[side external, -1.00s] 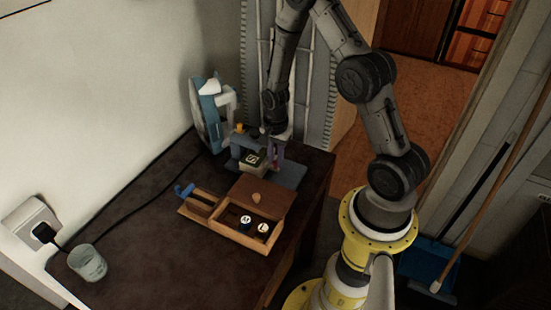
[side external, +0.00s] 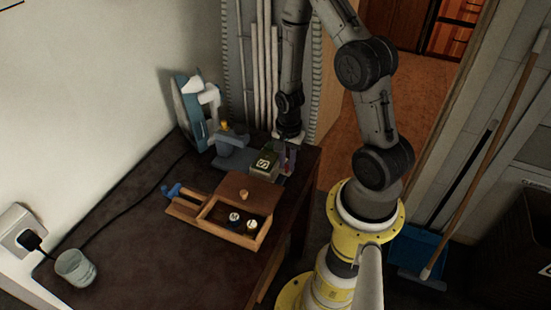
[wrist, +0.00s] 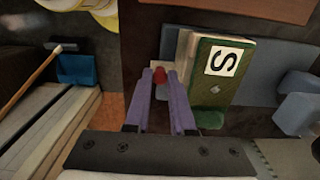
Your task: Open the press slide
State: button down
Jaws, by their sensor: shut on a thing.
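The press (side external: 232,146) is a blue-grey frame with a yellow knob on top, on the far part of the dark table. Its slide, a green block with a white "S" label (side external: 267,160), sits on the right of the frame over a blue-grey base. In the wrist view the slide (wrist: 207,88) stands clear of the blue-grey press part (wrist: 296,113), with a gap between. My gripper (side external: 287,158) is at the slide's right end. In the wrist view its purple fingers (wrist: 161,78) are shut on a small red knob (wrist: 158,76) beside the slide's pale side.
A wooden box (side external: 223,222) with a lid and round items in an open compartment stands in front of the press. A blue-and-white iron (side external: 193,110) stands behind left.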

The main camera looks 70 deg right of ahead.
jog(key=c, duration=1)
grip_release()
jog(key=shift+c, duration=0.2)
jog(key=shift+r, duration=0.1)
notch_tip(320, 180, up, 14)
